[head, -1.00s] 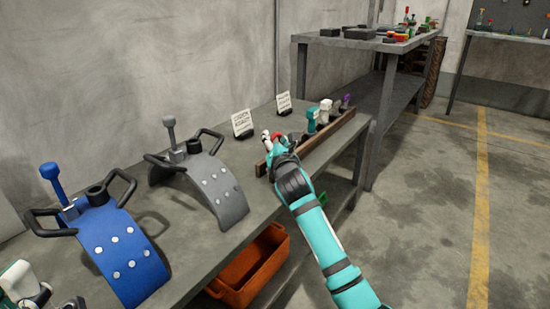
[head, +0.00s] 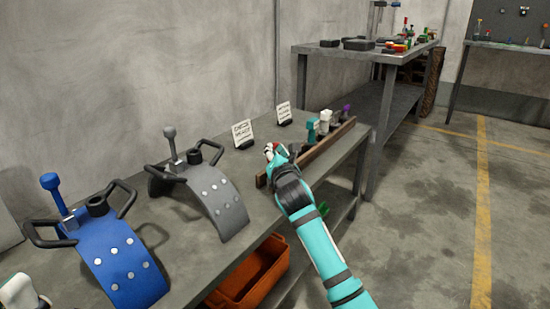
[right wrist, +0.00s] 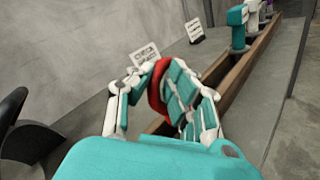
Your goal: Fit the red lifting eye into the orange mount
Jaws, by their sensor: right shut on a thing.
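My right gripper (head: 275,151) is over the bench, near the front end of the brown wooden rack. In the right wrist view the gripper (right wrist: 170,100) is shut on the red lifting eye (right wrist: 157,88). The eye shows as a red curved piece between the fingers, partly hidden by the finger pads. In the head view only a small speck of red shows at the fingertips. A white and teal part of my left gripper (head: 20,290) shows at the lower left edge, and its fingers cannot be made out. I see no orange mount in these frames.
A blue curved plate (head: 118,262) and a grey one (head: 212,195), each with black handles, stand on the bench (head: 185,255). The wooden rack (head: 310,153) holds several pieces. Two signs stand behind. An orange bin (head: 250,280) is below. A second table stands farther back.

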